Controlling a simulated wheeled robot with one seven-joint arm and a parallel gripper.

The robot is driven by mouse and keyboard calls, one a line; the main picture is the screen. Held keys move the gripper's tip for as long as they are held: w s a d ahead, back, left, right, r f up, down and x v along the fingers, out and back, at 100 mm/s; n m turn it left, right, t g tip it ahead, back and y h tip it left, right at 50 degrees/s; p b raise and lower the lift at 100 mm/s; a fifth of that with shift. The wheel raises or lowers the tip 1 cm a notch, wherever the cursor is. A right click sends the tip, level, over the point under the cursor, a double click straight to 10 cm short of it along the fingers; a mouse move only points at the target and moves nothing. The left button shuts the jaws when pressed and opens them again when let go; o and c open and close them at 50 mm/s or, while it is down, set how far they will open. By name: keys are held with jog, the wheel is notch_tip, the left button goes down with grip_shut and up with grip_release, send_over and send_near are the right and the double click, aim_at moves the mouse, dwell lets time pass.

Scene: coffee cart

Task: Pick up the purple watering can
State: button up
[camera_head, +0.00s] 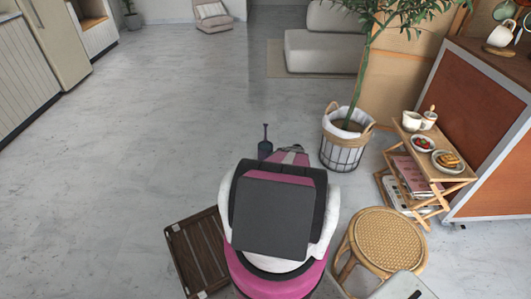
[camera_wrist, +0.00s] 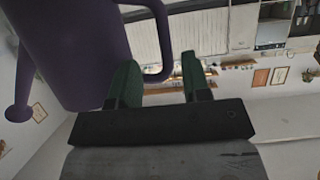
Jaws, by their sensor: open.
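The purple watering can (camera_wrist: 75,45) fills the upper left of the wrist view. Its spout ends in a round head at the far left, and its loop handle (camera_wrist: 162,45) is on the right side. My gripper (camera_wrist: 160,64) is open, with one green finger on each side of the handle's lower bend. Whether either finger touches the handle cannot be told. In the head view a small dark shape with a thin stem (camera_head: 265,148), apparently the can, shows just beyond my body. My gripper is hidden there.
A potted tree in a basket (camera_head: 343,153) stands to the right. Beyond it are a small wooden shelf (camera_head: 455,178) with food and a reddish cabinet (camera_head: 465,105). A rattan stool (camera_head: 385,238) and a dark slatted wooden piece (camera_head: 198,250) flank my base. The floor ahead left is clear.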

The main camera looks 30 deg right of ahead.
jog(key=shift+s+x, duration=0.15)
jog(key=shift+x, duration=1.25)
jog(key=shift+s+x, duration=0.1)
jog(key=shift+x, duration=1.3)
jog(key=shift+a+r, duration=0.1)
jog(key=shift+a, duration=0.05)
grip_shut()
